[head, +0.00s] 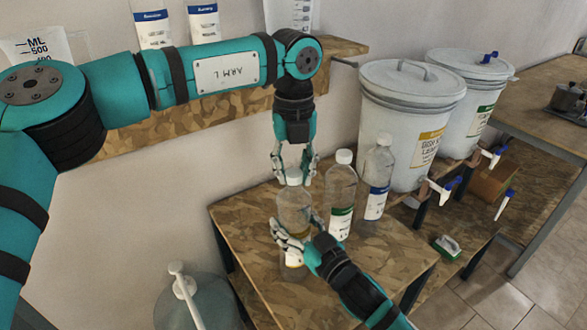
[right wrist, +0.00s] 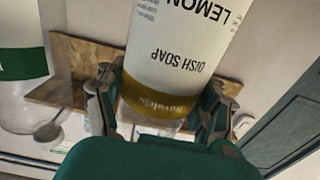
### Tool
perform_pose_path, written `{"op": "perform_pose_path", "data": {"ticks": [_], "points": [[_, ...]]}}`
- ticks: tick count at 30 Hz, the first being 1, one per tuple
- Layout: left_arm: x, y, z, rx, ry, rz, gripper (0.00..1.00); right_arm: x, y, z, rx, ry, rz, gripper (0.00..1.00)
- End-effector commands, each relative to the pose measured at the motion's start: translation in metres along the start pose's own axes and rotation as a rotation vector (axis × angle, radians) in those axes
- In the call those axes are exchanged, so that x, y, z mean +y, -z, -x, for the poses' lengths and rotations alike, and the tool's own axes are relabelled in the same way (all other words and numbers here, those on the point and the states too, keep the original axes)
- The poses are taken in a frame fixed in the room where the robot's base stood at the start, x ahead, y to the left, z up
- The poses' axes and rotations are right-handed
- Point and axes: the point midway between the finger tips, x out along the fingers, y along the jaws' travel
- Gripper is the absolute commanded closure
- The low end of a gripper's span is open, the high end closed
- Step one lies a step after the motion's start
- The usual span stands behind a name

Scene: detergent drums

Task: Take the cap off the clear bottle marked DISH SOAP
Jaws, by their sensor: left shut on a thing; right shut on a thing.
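The clear bottle (head: 293,212) marked DISH SOAP stands upright at the left of the small chipboard table (head: 235,212). In the right wrist view its white label with a yellow band (right wrist: 178,55) reads DISH SOAP and LEMON, upside down. Its white cap (head: 293,173) is on the bottle's neck. My left gripper (head: 295,178) points down from above and is shut on the cap. My right gripper (head: 295,241) is shut around the lower body of the bottle; in the right wrist view its fingers (right wrist: 160,108) lie on both sides of the yellow band.
Two capped clear bottles, one with a green band (head: 341,200) and one with a blue band (head: 377,185), stand close to the right. White drums (head: 405,110) with taps stand behind them. A green brush (head: 447,246) lies at the right. A large jug (head: 195,300) is at lower left.

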Motion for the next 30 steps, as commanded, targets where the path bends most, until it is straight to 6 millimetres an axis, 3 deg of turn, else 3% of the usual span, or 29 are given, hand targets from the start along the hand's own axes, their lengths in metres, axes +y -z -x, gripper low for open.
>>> {"op": "perform_pose_path", "data": {"ticks": [9,15,19,30], "points": [[-0.0004,-0.0008,0.0010,-0.002,0.001,0.785,1.00,0.0000,-0.0004,0.0001,-0.001,0.000,0.001,1.00],[-0.0006,-0.0013,0.0014,-0.002,0.003,1.134,1.00,-0.0004,-0.0003,0.0001,0.000,0.001,0.002,1.00],[-0.0005,-0.0016,0.0014,-0.003,0.004,1.217,1.00,-0.0005,-0.0003,0.0001,0.000,0.001,0.002,1.00],[-0.0005,-0.0018,0.0015,-0.003,0.004,1.218,1.00,-0.0006,-0.0004,0.0001,0.000,0.001,0.001,1.00]]}}
